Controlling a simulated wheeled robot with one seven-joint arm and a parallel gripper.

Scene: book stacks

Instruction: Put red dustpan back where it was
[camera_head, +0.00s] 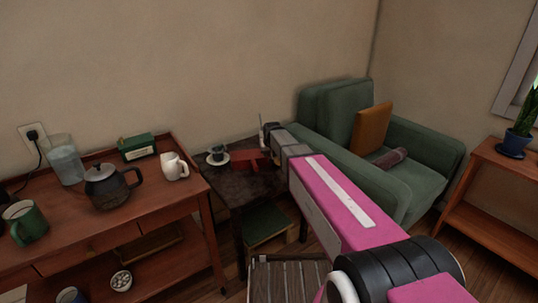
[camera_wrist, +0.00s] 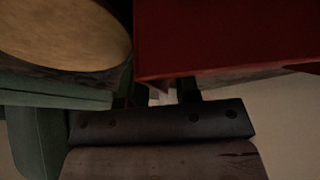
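The red dustpan (camera_head: 246,159) is at the dark side table (camera_head: 222,181), by the wall. My gripper (camera_head: 268,140) is at the dustpan's right side, low over the table's right part. In the wrist view a large red surface, which looks like the dustpan (camera_wrist: 230,40), fills the upper right, very close. A red corner and a small pale piece show between the dark fingers of my gripper (camera_wrist: 158,95). The view is too dark to tell whether the fingers are shut on it. I cannot tell whether the dustpan touches the tabletop.
A cup on a saucer (camera_head: 217,156) stands left of the dustpan. The green armchair (camera_head: 400,170) is close on the right of my arm. A wooden shelf unit (camera_head: 140,207) with a white mug (camera_head: 174,167) and dark teapot (camera_head: 107,187) stands left. A green-topped box (camera_head: 267,222) sits below.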

